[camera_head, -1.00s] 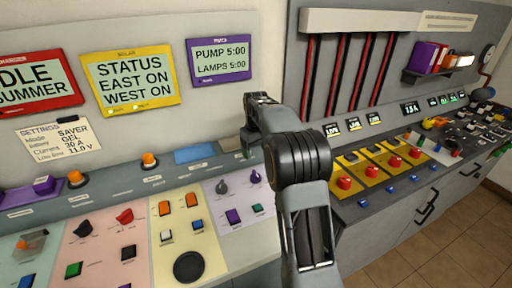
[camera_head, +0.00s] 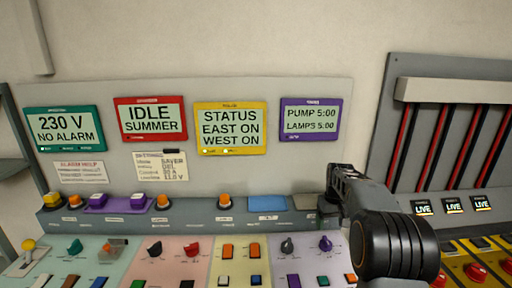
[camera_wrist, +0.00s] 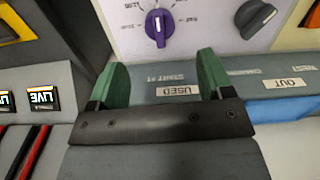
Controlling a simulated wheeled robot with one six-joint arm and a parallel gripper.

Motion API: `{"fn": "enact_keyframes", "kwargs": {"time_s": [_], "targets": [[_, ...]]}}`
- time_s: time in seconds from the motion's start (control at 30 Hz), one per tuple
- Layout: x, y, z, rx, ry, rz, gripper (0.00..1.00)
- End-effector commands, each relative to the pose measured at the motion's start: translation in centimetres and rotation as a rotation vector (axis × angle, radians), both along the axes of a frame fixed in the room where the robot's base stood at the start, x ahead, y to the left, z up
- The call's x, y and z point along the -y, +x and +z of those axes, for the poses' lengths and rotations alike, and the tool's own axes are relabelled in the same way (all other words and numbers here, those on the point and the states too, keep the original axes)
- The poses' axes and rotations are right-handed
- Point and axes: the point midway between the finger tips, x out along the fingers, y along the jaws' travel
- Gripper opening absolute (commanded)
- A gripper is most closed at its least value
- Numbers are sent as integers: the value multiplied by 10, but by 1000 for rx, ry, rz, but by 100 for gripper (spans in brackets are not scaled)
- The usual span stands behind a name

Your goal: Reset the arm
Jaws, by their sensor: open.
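My arm, black and grey, reaches up from the lower right in the head view, and its wrist end is over the grey ledge (camera_head: 180,216) below the displays. The fingers do not show clearly in that view. In the wrist view my gripper (camera_wrist: 160,80) has two green fingertips set well apart with nothing between them. A label reading "USED" (camera_wrist: 177,91) shows on the ledge between the fingers. A purple knob (camera_wrist: 158,27) on the pale panel is just beyond the fingertips; it looks apart from them.
Four displays hang on the wall board: teal (camera_head: 65,129), red (camera_head: 150,119), yellow (camera_head: 231,128) and purple (camera_head: 311,119). The sloped panel (camera_head: 205,250) below carries several knobs and buttons. Red-striped cables (camera_head: 461,148) run down the right board. The wall above is clear.

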Motion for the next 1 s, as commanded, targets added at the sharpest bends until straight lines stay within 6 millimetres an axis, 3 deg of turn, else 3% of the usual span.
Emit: {"fn": "enact_keyframes", "kwargs": {"time_s": [0.17,0.4,0.6,0.77,1.0], "targets": [[-29,-59,-1,34,-5,-92,74],[-76,-164,7,139,-6,-142,74],[-99,-228,5,222,2,-117,74],[-108,-252,10,276,6,-83,74],[-113,-255,25,342,11,-58,74]]}}
